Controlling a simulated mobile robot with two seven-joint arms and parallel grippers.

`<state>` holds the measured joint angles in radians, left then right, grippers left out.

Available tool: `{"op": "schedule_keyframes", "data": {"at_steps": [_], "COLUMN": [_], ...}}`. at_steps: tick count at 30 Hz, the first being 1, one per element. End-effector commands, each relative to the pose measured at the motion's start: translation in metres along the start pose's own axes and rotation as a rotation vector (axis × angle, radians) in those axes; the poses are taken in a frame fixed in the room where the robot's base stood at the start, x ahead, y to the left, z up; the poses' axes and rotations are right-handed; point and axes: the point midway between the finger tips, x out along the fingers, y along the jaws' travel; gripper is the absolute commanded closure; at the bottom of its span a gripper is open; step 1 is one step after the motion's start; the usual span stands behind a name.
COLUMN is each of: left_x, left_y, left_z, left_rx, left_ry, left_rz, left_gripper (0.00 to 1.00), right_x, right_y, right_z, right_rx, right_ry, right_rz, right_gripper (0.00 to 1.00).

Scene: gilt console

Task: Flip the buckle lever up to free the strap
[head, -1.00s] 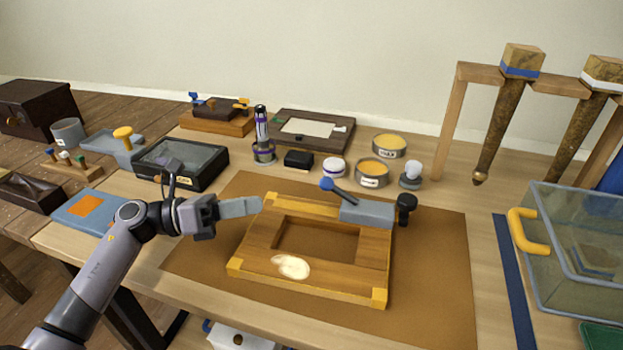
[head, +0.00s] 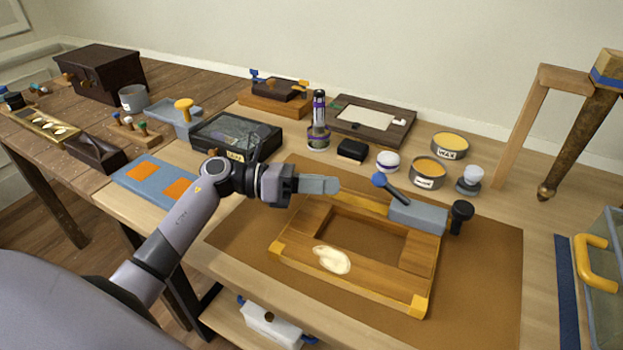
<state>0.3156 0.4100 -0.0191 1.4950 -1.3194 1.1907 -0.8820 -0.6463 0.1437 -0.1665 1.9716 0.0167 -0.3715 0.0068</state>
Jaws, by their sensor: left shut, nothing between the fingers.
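A wooden frame (head: 290,228) with yellow corner pieces lies flat on the brown mat (head: 480,285). A grey buckle (head: 418,215) sits at its far right corner. Its lever, with a blue ball end (head: 378,180), slants up and left from the buckle. A black knob (head: 462,212) is at the buckle's right end. I cannot clearly pick out the strap along the frame edge. My left gripper (head: 335,186) is shut and empty, its tips just left of the blue ball and apart from it, above the frame's far left corner. My right gripper is not in view.
Behind the buckle stand a wax tin (head: 450,145), a second tin (head: 427,173), a white-lidded jar (head: 388,162) and a purple bottle (head: 318,125). A dark glass-topped case (head: 235,133) is behind my left wrist. The mat in front of the frame is clear.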

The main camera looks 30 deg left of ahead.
Motion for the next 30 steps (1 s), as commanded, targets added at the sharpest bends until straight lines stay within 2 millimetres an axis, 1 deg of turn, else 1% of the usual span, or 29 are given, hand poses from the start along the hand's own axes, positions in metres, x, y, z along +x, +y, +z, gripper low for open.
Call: {"op": "schedule_keyframes", "data": {"at_steps": [1,3,6,10,15,24,30], "left_x": [0.011,0.023,0.037,0.049,0.054,0.054,0.054], "left_y": [-0.002,-0.001,-0.001,0.0,0.0,0.0,-0.003], "left_z": [0.003,0.003,0.002,0.001,0.0,0.001,0.005], "left_rx": [-0.001,-0.001,-0.001,-0.001,0.0,0.001,0.018], "left_ry": [-0.004,-0.003,-0.003,-0.002,0.0,0.002,0.031], "left_rz": [-0.004,-0.003,-0.002,-0.001,0.001,0.001,0.013], "left_gripper": [1.0,1.0,1.0,1.0,1.0,1.0,1.0], "right_x": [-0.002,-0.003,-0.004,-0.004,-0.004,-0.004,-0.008], "right_y": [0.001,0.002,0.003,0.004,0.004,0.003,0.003], "right_z": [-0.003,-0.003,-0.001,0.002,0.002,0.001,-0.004], "right_rx": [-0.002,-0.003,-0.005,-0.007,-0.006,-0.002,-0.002], "right_ry": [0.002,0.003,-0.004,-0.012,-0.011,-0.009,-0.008], "right_rz": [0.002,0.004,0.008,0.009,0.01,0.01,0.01], "right_gripper": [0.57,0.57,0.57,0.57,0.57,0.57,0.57]}}
